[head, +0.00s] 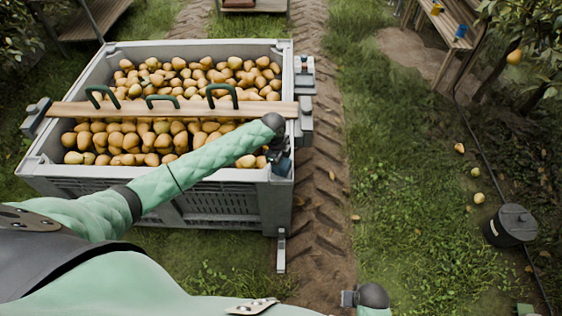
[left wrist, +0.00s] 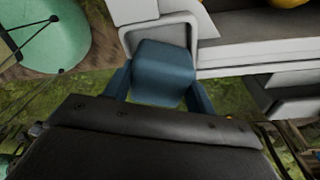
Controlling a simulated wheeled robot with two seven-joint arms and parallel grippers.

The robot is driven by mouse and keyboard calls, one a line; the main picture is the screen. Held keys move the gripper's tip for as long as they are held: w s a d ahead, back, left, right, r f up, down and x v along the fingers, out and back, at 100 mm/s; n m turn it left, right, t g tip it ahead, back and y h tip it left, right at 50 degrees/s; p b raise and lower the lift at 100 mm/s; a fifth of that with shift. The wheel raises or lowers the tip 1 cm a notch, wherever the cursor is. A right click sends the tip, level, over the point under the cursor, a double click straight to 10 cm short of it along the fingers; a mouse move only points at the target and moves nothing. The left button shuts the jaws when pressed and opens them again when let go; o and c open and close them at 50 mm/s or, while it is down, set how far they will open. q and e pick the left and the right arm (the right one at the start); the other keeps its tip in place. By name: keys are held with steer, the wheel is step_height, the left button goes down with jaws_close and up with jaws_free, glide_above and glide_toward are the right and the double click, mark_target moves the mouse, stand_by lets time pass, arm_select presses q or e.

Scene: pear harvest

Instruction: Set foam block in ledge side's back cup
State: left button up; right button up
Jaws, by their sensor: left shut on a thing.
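My left gripper (head: 281,164) is at the near right corner of the pear bin, below the plank's right end. In the left wrist view its blue fingers (left wrist: 160,98) are shut on a blue foam block (left wrist: 163,72). The block's far end lies at a pale, U-shaped cup rim (left wrist: 128,38); I cannot tell how far inside it is. In the head view the block is too small and covered to make out. Grey fittings (head: 304,84) sit on the bin's right side. My right gripper (head: 348,298) shows small at the bottom, its fingers unclear.
The grey bin (head: 230,212) is full of pears (head: 150,75). A wooden plank (head: 180,109) with green handles lies across it. A dark lidded pot (head: 511,225) and fallen pears lie on the grass at right. A wooden bench (head: 455,30) stands behind. The dirt track is clear.

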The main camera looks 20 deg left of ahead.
arm_select(q)
steer(key=shift+f, duration=0.4)
steer(key=o, duration=1)
steer(key=shift+r, duration=0.1)
